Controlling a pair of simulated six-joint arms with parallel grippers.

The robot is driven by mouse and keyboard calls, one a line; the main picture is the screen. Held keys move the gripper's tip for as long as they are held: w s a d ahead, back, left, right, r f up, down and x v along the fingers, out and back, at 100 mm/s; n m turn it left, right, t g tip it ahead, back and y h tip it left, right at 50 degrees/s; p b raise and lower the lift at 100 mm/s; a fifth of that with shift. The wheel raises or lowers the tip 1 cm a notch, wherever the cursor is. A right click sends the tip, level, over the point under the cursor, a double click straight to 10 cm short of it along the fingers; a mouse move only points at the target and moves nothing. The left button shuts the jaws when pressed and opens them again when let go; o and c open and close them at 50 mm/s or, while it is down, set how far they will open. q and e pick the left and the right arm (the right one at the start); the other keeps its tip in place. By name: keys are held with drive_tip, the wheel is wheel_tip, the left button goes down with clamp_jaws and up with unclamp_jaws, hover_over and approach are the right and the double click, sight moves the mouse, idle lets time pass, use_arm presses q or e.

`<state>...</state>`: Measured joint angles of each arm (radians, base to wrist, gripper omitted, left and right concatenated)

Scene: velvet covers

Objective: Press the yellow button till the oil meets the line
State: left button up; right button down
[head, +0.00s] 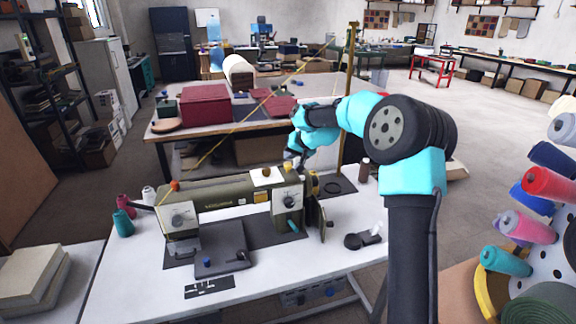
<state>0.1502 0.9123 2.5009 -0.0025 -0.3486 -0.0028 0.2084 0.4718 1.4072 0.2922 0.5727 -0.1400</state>
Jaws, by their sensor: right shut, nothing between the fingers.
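The olive-green sewing machine (215,197) stands on the white table in the head view. A pale square plate (262,178) with a small yellow spot sits on top of its arm. My right gripper (289,166) is shut and empty, fingers pointing down over the right end of the machine's top. A small yellow patch shows at its fingertips; I cannot tell whether they touch it. An amber panel (262,196) is on the machine's front. The oil level and its line are too small to make out. My left gripper is out of view.
Thread spools (122,222) stand left of the machine. A tall brass-coloured stand (346,110) rises behind its right end, with a yellow thread running down to the left. A small black-and-white item (364,238) lies on the right. The table's front edge is clear.

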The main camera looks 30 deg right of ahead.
sight(289, 164)
drive_tip(key=shift+r, duration=0.1)
drive_tip(key=shift+r, duration=2.45)
